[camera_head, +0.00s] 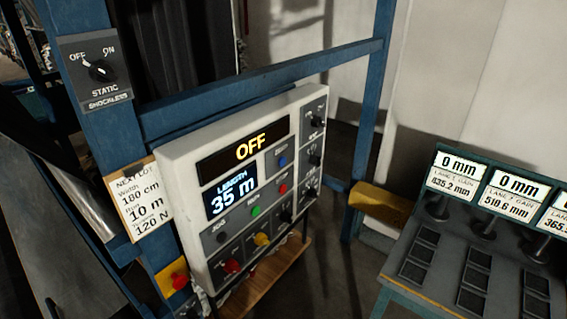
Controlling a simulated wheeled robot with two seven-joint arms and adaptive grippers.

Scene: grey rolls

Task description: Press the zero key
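The white control panel (180,163) stands upright and tilted in view at the centre. Its upper display (250,148) reads OFF in yellow. The lower display (231,197) reads LENGTH 35 m. Small buttons sit beside and below the displays: a blue one (282,160), a red one (283,188), a green one (255,211) and a black one (222,236). Their labels are too small to read, so I cannot tell which is the zero key. Neither of my grippers is in view.
A blue frame (270,80) surrounds the panel. A STATIC switch (100,70) is at upper left, above a NEXT LOT card (139,205). A red button (180,281) on yellow is below. A console (400,290) with several mm readouts stands at right.

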